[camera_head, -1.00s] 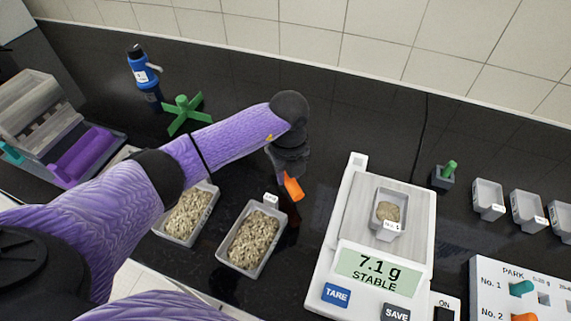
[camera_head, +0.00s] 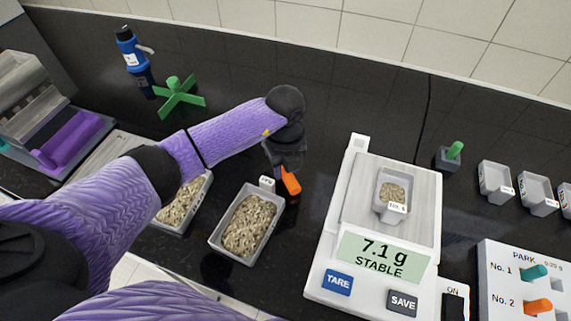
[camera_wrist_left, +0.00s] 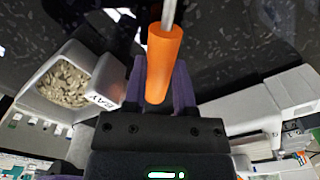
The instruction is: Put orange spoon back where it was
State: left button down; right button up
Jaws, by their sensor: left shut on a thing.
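The orange spoon shows as its orange handle (camera_head: 291,183) below my left wrist in the head view. In the left wrist view the handle (camera_wrist_left: 162,62) lies between the purple fingers, with a thin metal rod running out of its far end. My left gripper (camera_wrist_left: 162,80) is shut on this handle. In the head view my left gripper (camera_head: 285,165) is above the dark bench, just right of a grain-filled tray (camera_head: 222,246) and left of the scale. The spoon's bowl is hidden. My right gripper is not in view. A PARK panel (camera_head: 500,270) stands at lower right.
The white scale (camera_head: 321,265) reads 7.1 g, STABLE, with a small sample tray on it. A green peg in a dark block (camera_head: 447,159) and small trays (camera_head: 495,182) are at right. The bench behind my wrist is clear.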

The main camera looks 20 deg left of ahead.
pick_arm(q)
jog(key=shift+f, duration=0.3)
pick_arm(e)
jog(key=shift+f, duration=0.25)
pick_arm(q)
jog(key=shift+c, duration=1.7)
grip_release()
jog(key=shift+r, duration=0.1)
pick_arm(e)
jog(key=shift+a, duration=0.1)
